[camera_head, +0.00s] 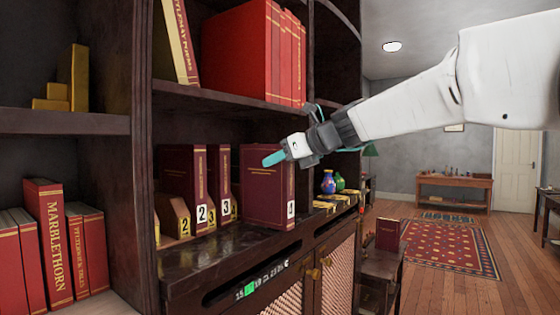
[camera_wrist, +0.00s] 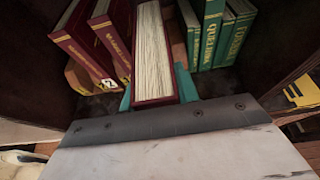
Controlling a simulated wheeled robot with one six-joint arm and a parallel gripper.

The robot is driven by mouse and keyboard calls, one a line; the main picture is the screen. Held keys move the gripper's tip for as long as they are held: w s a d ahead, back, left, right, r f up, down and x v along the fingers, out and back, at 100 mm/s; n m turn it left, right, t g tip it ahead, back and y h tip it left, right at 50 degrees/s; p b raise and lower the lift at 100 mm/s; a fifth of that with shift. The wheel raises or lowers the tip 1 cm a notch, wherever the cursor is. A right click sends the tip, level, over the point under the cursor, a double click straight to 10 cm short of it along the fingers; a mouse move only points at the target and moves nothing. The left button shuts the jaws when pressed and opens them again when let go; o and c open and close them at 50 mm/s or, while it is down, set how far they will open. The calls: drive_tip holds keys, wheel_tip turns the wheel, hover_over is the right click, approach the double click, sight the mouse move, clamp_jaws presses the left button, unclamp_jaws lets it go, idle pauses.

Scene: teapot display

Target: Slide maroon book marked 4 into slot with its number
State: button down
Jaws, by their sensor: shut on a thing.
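The maroon book marked 4 (camera_head: 268,195) stands upright, its label at the foot of the spine. My gripper (camera_head: 276,157) is shut on this book near its top. In the wrist view its teal fingers (camera_wrist: 155,93) flank the book's pale page block (camera_wrist: 153,50). Left of it a wooden numbered rack (camera_head: 176,212) holds maroon books marked 2 (camera_head: 187,170) and 3 (camera_head: 219,170). The held book is in front of and right of them, over the dark ledge. It hides any slot behind it. I cannot tell whether its base touches the ledge.
A shelf with red books (camera_head: 250,50) is above. A dark upright panel (camera_head: 115,190) stands left. Blue and green vases (camera_head: 329,182) stand to the right. Green books (camera_wrist: 208,35) are right of the held book in the wrist view. The ledge (camera_head: 190,262) in front is clear.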

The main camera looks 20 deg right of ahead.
sight(254, 158)
drive_tip(key=shift+w+a, duration=0.75)
drive_tip(key=shift+w, duration=0.3)
drive_tip(key=shift+w+a, duration=0.8)
drive_tip(key=shift+w, duration=0.2)
drive_tip(key=shift+w+a, duration=0.75)
drive_tip(key=shift+w, duration=0.3)
idle(0.4)
drive_tip(key=s+d, duration=0.4)
drive_tip(key=s, duration=0.2)
drive_tip(key=shift+s+d, duration=0.15)
drive_tip(key=shift+d, duration=0.15)
idle(1.3)
idle(2.3)
